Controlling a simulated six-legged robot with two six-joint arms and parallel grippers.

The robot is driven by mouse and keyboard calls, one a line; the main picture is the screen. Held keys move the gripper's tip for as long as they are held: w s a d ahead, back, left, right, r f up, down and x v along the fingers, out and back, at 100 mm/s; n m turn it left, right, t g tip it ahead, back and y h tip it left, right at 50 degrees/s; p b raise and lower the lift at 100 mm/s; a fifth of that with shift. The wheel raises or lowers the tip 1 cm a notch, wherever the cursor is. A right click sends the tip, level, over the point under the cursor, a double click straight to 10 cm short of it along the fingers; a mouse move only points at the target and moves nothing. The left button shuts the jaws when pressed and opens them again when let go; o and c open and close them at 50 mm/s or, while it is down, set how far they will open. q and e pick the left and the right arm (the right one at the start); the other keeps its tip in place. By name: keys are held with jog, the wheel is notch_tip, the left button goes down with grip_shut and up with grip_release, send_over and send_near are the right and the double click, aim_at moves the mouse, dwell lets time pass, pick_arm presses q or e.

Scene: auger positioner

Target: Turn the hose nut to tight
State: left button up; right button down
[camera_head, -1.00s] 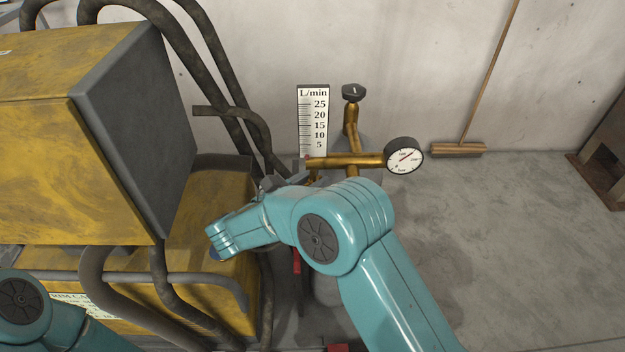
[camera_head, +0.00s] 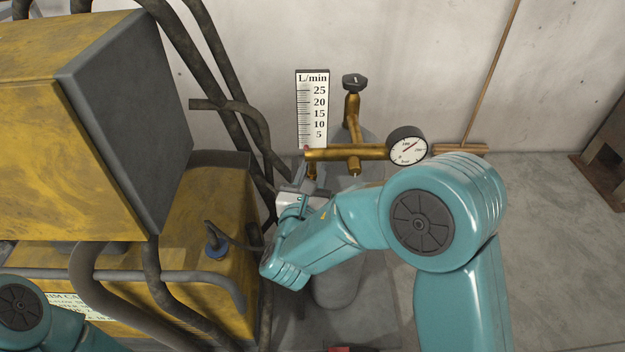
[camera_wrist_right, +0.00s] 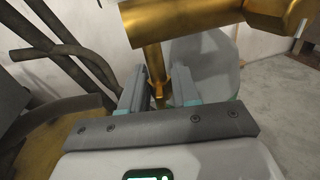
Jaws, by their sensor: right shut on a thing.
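The brass regulator (camera_head: 345,153) with its round gauge (camera_head: 407,146) stands at the middle of the head view. A short brass outlet (camera_head: 312,171) hangs below its left end. In the right wrist view this outlet (camera_wrist_right: 154,66) runs down between my fingers, with a small brass nut (camera_wrist_right: 159,91) at its lower end. My right gripper (camera_head: 301,180) is just below the outlet, shut on the nut; its fingers also flank it in the wrist view (camera_wrist_right: 161,90). The nut is mostly hidden in the head view. My left gripper is out of view.
A yellow machine (camera_head: 190,215) with dark hoses (camera_head: 205,60) stands close on the left. A flow scale (camera_head: 313,105) is behind the regulator and a grey cylinder (camera_head: 337,285) below it. A broom (camera_head: 463,148) leans at the wall.

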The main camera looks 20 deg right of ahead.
jog(key=shift+n+t+y+b, duration=0.4)
jog(key=shift+n+y+b, duration=0.2)
jog(key=shift+y, duration=0.4)
jog(key=shift+r, duration=0.1)
jog(key=c, duration=1)
grip_release()
jog(key=b+v, duration=0.3)
jog(key=v, duration=1.3)
jog(key=shift+s, duration=0.2)
